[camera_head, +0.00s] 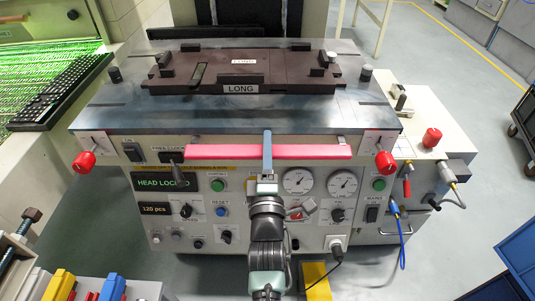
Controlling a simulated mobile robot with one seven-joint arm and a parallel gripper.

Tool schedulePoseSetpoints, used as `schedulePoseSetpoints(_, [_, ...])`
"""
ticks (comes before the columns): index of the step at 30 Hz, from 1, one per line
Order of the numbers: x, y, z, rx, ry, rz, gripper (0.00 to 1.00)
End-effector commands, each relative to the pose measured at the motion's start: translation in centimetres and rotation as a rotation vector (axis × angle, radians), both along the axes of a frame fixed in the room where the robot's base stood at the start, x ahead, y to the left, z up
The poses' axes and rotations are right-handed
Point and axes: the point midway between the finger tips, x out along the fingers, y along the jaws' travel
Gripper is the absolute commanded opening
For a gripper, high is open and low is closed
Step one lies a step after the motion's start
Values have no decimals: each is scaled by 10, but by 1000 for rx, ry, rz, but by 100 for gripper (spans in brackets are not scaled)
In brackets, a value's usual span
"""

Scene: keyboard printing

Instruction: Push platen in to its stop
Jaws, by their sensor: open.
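The platen appears to be the blue-grey steel plate (300,115) on top of the machine. A dark brown fixture (285,75) marked LONG sits on it. A long pinkish-red bar (220,152) runs along the machine's front, just below the plate's front edge, on small brackets. My gripper (267,140) is open at the middle of this bar. Its blue-grey fingers cross in front of the bar and reach up to about the plate's front edge. Whether they touch the bar or plate cannot be told. The fingers hide a short middle part of the bar.
Red knobs (84,162) (386,162) stick out at both front corners. The front panel below carries a green "HEAD LOCKED" display (164,184), gauges (299,181) and switches. A blue cable (402,240) hangs at right.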

Motion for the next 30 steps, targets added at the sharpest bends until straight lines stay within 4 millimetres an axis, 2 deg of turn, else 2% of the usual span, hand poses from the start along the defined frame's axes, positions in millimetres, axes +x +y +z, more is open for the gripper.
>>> schedulePoseSetpoints(5, [-13,1,-4,2,1,2,50])
schedulePoseSetpoints(21, [-108,-1,-23,-1,4,-1,50])
schedulePoseSetpoints(25, [-120,0,-26,-1,2,-1,50])
schedulePoseSetpoints(30, [-127,0,-27,0,2,0,50])
